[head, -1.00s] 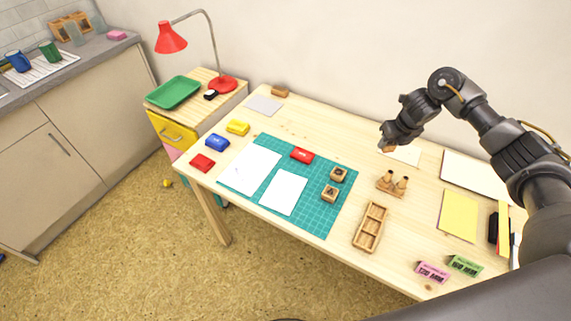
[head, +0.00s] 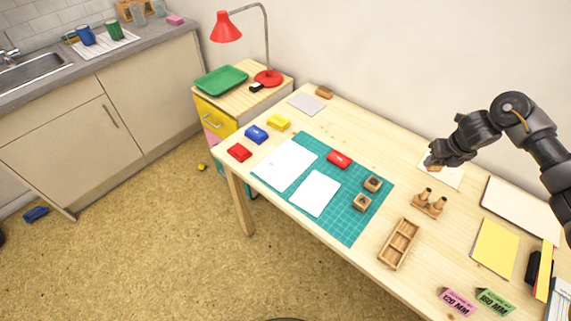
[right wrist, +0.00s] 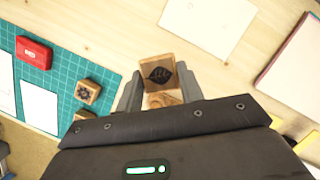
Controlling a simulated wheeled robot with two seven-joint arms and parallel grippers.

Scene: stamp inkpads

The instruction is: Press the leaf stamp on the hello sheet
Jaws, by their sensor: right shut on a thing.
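My right gripper (head: 433,163) is shut on a small wooden block stamp (right wrist: 159,75) with a dark leaf picture on its face, the leaf stamp. It is held above the table, near the left part of a white sheet (head: 447,178) at the back right. That sheet also shows in the right wrist view (right wrist: 208,25), beyond the stamp. Two more white sheets, a left one (head: 284,163) and a right one (head: 315,193), lie on the green cutting mat (head: 345,226). I cannot read "hello" on any sheet. My left gripper is not in view.
Two wooden stamps (head: 372,184) (head: 361,203) and a red inkpad (head: 339,159) sit on the mat. Blue (head: 256,134), yellow (head: 278,123) and red (head: 239,152) pads lie left. A wooden stand (head: 428,206) and an empty-looking divided tray (head: 399,244) are in front of my gripper.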

